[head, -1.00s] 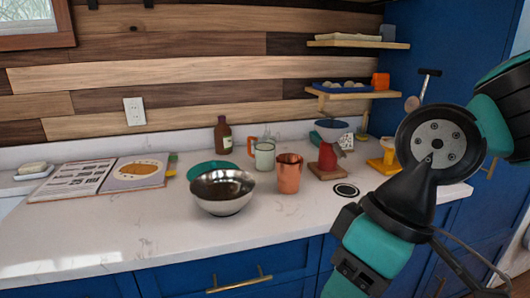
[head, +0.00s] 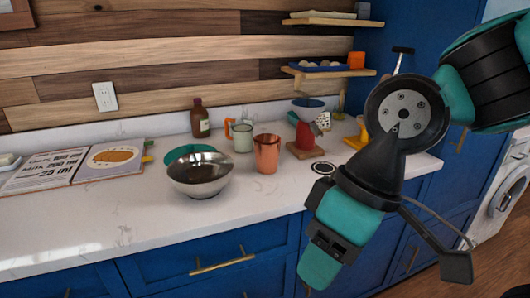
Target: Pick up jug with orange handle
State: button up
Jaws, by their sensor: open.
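The jug (head: 242,137) is pale green with an orange handle (head: 229,128) on its left side. It stands upright on the white counter, in the middle of the head view. A copper cup (head: 266,154) stands just in front of it to the right, close to or overlapping its lower right edge. My gripper (head: 325,243) hangs at the lower right, in front of the counter edge, well apart from the jug. It is open and holds nothing that I can see; its fingertips are hard to make out.
A metal bowl (head: 199,176) stands in front left of the jug, a green plate (head: 184,152) behind it. A brown bottle (head: 200,121) stands behind. A red appliance (head: 305,135) is to the right. An open book (head: 80,166) lies left. The front counter is clear.

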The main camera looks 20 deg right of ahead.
aim_at(243, 127)
jog(key=u, duration=0.05)
jog(key=i, duration=1.3)
jog(key=u, duration=0.05)
